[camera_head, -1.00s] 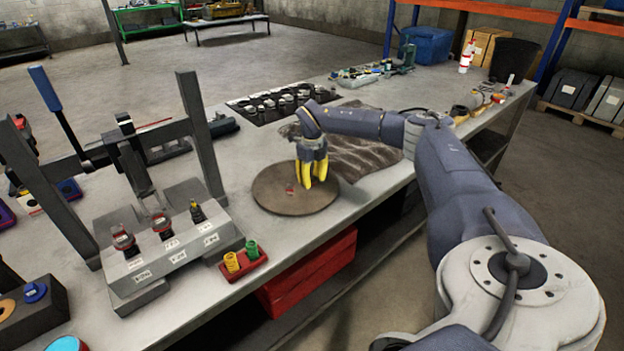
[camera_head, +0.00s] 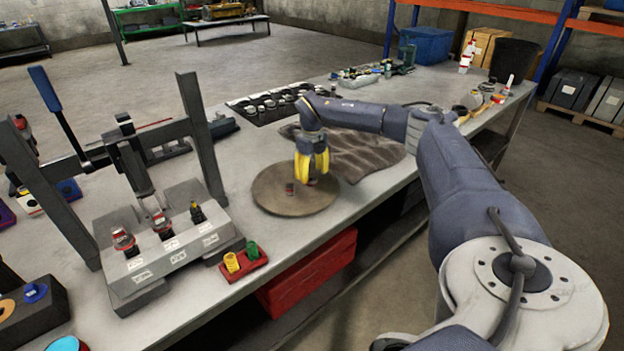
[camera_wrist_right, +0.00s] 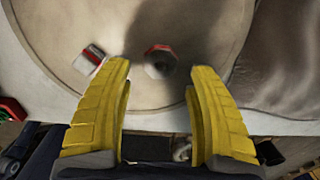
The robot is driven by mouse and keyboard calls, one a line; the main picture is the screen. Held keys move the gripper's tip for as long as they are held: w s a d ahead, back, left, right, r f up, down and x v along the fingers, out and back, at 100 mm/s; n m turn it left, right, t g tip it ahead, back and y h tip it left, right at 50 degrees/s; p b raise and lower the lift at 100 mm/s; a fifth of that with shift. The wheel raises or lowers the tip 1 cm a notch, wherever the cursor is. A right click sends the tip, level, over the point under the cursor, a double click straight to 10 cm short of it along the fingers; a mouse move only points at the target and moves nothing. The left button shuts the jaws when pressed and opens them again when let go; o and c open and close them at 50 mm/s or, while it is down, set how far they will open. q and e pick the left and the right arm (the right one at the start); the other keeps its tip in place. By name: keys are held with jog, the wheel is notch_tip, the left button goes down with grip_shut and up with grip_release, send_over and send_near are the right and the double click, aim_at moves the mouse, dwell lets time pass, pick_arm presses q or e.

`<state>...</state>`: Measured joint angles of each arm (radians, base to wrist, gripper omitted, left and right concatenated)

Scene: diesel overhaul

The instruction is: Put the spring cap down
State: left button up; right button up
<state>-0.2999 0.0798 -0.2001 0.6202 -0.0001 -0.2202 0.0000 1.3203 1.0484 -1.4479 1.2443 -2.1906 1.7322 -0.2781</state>
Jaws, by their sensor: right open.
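My right gripper (camera_head: 312,174) is open above the right half of a round brown mat (camera_head: 268,199). In the right wrist view, a small red-rimmed part with a dark centre (camera_wrist_right: 160,61) lies on the mat in line with the gap between the yellow fingers (camera_wrist_right: 161,72); it is apart from both fingers. A second small red, white and dark part (camera_wrist_right: 91,60) is left of it, by the left fingertip; it also shows in the head view (camera_head: 290,188). I cannot tell which of the two is the spring cap. My left gripper is out of view.
A grey block with several labelled parts (camera_head: 170,252) and a lever press (camera_head: 125,160) stand at the left. A red tray (camera_head: 243,263) holds yellow and green pieces. A crumpled brown cloth (camera_head: 355,152) lies behind the mat. The bench's front edge is close to the mat.

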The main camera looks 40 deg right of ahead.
notch_tip(320, 180, up, 9)
jog(key=shift+r, duration=0.15)
dwell(0.4)
jog(key=shift+d, duration=0.1)
